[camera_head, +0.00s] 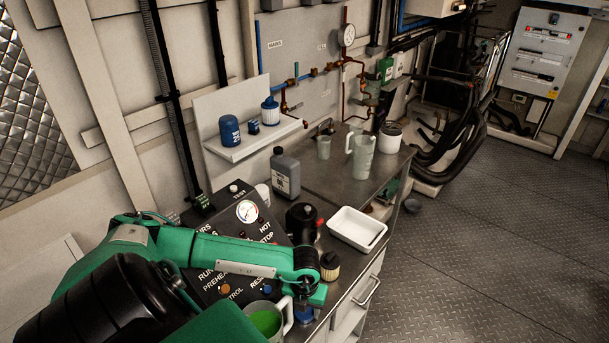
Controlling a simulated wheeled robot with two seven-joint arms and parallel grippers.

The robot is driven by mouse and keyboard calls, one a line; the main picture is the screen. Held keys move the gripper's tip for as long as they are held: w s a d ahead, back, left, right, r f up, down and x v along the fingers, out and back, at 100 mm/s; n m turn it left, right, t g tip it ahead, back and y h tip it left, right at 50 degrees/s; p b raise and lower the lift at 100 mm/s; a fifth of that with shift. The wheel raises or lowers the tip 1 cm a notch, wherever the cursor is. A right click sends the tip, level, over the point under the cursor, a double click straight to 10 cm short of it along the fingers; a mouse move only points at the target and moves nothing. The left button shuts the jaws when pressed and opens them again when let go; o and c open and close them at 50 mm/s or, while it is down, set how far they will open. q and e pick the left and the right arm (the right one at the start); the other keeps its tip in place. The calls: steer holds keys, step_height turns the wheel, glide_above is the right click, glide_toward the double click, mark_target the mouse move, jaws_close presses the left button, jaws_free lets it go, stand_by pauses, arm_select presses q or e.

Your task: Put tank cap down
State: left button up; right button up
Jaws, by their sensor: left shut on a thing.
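My left gripper (306,303) is at the end of the green arm, over the front edge of the counter, pointing down. It is shut on a small blue piece (304,315), which looks like the tank cap and shows just below the wrist. The wrist hides most of the fingers and part of the cap. I cannot tell whether the cap touches the counter. My right gripper is not in view.
A jug with green liquid (266,322) stands just left of the gripper. A black-topped filter (330,266) and a black and red canister (302,222) stand behind it. A white tray (357,229), grey bottle (286,175) and clear pitcher (361,157) are farther back.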

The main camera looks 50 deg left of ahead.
arm_select(q)
steer(key=shift+f, duration=0.1)
steer(key=shift+f, duration=0.15)
steer(key=o, duration=0.9)
steer(key=shift+o, duration=0.2)
steer(key=shift+r, duration=0.2)
steer(key=shift+r, duration=0.2)
step_height(320, 180, up, 12)
steer(key=b, duration=0.4)
steer(key=shift+b, duration=0.3)
steer(key=shift+f, duration=0.1)
